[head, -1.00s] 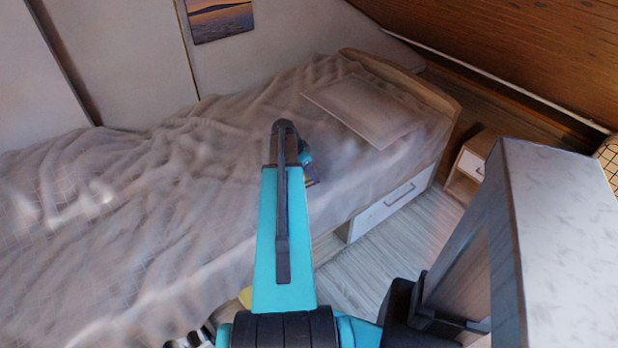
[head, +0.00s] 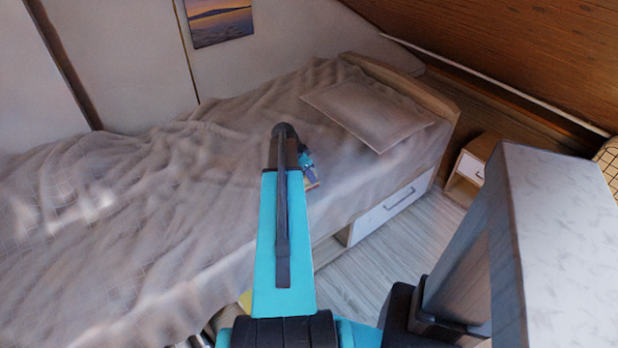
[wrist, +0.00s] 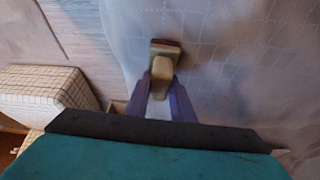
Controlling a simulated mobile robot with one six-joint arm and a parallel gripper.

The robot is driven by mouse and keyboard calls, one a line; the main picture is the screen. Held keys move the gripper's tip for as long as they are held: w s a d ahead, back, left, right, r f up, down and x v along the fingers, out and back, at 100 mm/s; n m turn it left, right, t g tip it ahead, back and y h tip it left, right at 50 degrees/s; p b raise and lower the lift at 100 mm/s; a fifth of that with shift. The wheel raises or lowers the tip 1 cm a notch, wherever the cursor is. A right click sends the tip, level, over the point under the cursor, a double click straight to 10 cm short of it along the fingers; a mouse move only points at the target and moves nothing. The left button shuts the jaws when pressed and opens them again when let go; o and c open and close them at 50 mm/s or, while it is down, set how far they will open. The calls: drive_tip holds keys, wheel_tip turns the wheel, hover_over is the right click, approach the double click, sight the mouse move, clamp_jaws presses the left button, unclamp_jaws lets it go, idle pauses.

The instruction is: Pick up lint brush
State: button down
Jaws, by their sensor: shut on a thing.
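The lint brush (wrist: 161,68) shows in the wrist view as a beige handle with a dark red strip at its far end. My gripper (wrist: 160,84) has its two purple fingers on either side of the handle and is shut on it. The pale checked bed cover lies behind the brush; I cannot tell whether the brush touches it. In the head view my gripper (head: 310,174) is mostly hidden behind my blue arm, over the near side of the bed (head: 190,170), and the brush cannot be made out clearly.
A pillow (head: 365,108) lies at the bed's head, right of my arm. A white drawer front (head: 388,212) is under the bed. A small nightstand (head: 470,168) stands right of the bed. Bare wooden floor (head: 375,265) lies in front of it.

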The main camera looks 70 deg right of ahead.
drive_tip(key=shift+r, duration=0.15)
drive_tip(key=shift+r, duration=0.85)
drive_tip(key=shift+s+a+r+b, duration=0.1)
drive_tip(key=shift+r+b, duration=0.1)
drive_tip(key=shift+r, duration=0.2)
drive_tip(key=shift+s+a+r+b, duration=0.1)
drive_tip(key=shift+r+b, duration=0.05)
drive_tip(key=shift+r, duration=0.25)
drive_tip(key=s+a+r, duration=0.1)
drive_tip(key=s+a, duration=0.5)
drive_tip(key=a, duration=0.5)
drive_tip(key=shift+a+r, duration=0.15)
drive_tip(key=shift+r, duration=0.15)
drive_tip(key=shift+p, duration=1.05)
drive_tip(key=p, duration=0.7)
drive_tip(key=shift+s+a+r, duration=0.1)
drive_tip(key=shift+s+a, duration=0.1)
drive_tip(key=shift+a, duration=0.1)
drive_tip(key=a+p, duration=0.1)
drive_tip(key=p, duration=0.4)
drive_tip(key=shift+s, duration=0.2)
